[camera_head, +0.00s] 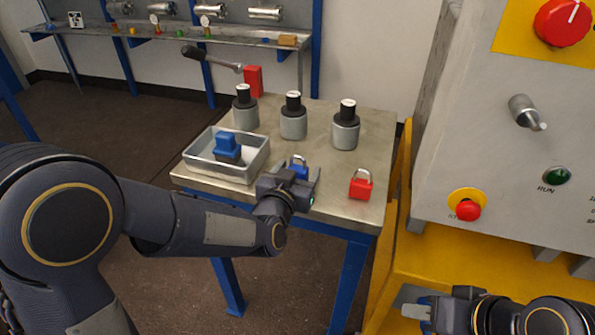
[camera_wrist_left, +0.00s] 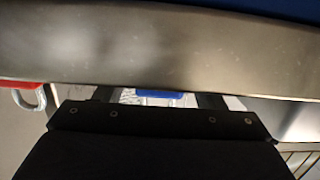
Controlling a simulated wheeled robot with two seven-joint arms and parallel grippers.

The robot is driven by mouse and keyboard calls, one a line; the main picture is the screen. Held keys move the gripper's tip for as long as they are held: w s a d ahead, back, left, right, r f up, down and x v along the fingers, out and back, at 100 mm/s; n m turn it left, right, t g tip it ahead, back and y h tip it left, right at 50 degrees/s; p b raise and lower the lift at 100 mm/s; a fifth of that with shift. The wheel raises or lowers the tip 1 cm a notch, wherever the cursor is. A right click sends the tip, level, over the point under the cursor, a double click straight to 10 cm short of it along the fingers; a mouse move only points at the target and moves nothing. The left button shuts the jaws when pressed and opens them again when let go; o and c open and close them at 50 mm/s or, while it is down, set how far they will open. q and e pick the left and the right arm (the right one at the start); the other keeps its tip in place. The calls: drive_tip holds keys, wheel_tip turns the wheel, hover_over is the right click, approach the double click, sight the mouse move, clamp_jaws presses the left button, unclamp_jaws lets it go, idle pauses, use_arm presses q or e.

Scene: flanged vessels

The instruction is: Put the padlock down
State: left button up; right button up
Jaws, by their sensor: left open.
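A blue padlock (camera_head: 299,168) is near the front edge of the metal table (camera_head: 330,188). My left gripper (camera_head: 296,180) is open around or just in front of it, and the gripper body partly hides it. In the left wrist view, a blue padlock body (camera_wrist_left: 160,94) shows between the open fingers, with its shackle partly visible. A red padlock (camera_head: 361,186) stands on the table to the right; it also shows at the left edge of the left wrist view (camera_wrist_left: 22,86). My right gripper (camera_head: 420,309) is at the lower right, away from the table; its jaw state is unclear.
A grey tray (camera_head: 196,162) holding a blue-topped object (camera_head: 228,146) stands left of the gripper. Three grey vessels with black necks (camera_head: 293,122) stand behind. A wrench-like tool (camera_head: 205,57) and red block (camera_head: 253,80) are at the back. A control cabinet (camera_head: 470,130) borders the right.

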use_arm(q)
drive_tip(key=shift+r, duration=0.15)
drive_tip(key=shift+s+r+p, duration=0.1)
drive_tip(key=shift+s+p, duration=0.1)
drive_tip(key=shift+p, duration=0.1)
drive_tip(key=s+a+n+g, duration=0.1)
drive_tip(key=s+a+g, duration=0.2)
drive_tip(key=s+a, duration=0.3)
drive_tip(key=s+a+f+n+g, duration=0.1)
drive_tip(key=s+a+n+g, duration=0.1)
drive_tip(key=s+a, duration=0.5)
drive_tip(key=s+a+f+n+g+y+p, duration=0.1)
drive_tip(key=s+a+g, duration=0.3)
drive_tip(key=s, duration=1.2)
drive_tip(key=a+n, duration=0.1)
drive_tip(key=a, duration=0.2)
drive_tip(key=shift+s+a+g, duration=0.2)
drive_tip(key=shift+s+g, duration=0.15)
drive_tip(key=shift+g, duration=0.05)
